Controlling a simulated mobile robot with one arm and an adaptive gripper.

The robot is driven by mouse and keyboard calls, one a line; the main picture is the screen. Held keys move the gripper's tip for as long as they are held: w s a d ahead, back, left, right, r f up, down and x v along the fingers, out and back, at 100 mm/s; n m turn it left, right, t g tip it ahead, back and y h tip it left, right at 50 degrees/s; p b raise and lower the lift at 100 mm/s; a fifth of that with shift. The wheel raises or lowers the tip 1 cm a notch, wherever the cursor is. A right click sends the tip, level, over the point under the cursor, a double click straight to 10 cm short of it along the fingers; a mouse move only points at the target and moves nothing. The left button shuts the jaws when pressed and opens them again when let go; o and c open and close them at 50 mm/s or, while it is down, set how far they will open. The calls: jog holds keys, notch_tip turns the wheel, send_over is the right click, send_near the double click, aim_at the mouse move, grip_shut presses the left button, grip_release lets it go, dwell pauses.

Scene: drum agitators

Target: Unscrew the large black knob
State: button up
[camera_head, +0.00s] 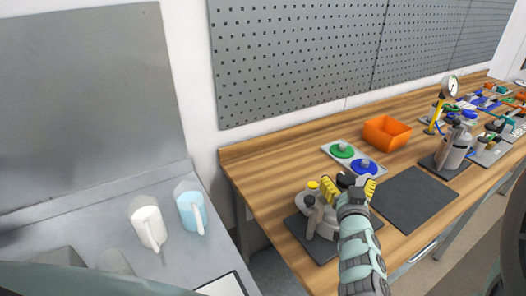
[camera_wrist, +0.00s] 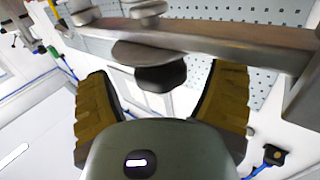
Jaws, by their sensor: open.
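The large black knob (camera_wrist: 160,68) hangs from a grey metal bar (camera_wrist: 210,48) in the wrist view. It looks dark, with a wide upper part and a smaller rounded lower part. My gripper (camera_wrist: 163,92) is open, with one yellow-padded finger to the left of the knob and one to the right. Gaps show between the knob and both fingers. In the head view, my gripper (camera_head: 349,186) is over the grey drum agitator device (camera_head: 322,222) on the workbench. A dark part, perhaps the knob, shows between its fingers there.
A plate with green (camera_head: 341,149) and blue (camera_head: 366,166) round parts lies behind the device. An orange bin (camera_head: 386,132) stands beyond. A dark mat (camera_head: 414,199) lies bare to the right. Gauge and bottle equipment (camera_head: 454,145) stands farther right.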

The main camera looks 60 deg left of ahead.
jog(key=shift+x, duration=0.9)
jog(key=shift+o, duration=0.2)
jog(key=shift+s, duration=0.15)
jog(key=c, duration=1.2)
jog(key=shift+c, duration=0.2)
jog(key=shift+p, duration=0.4)
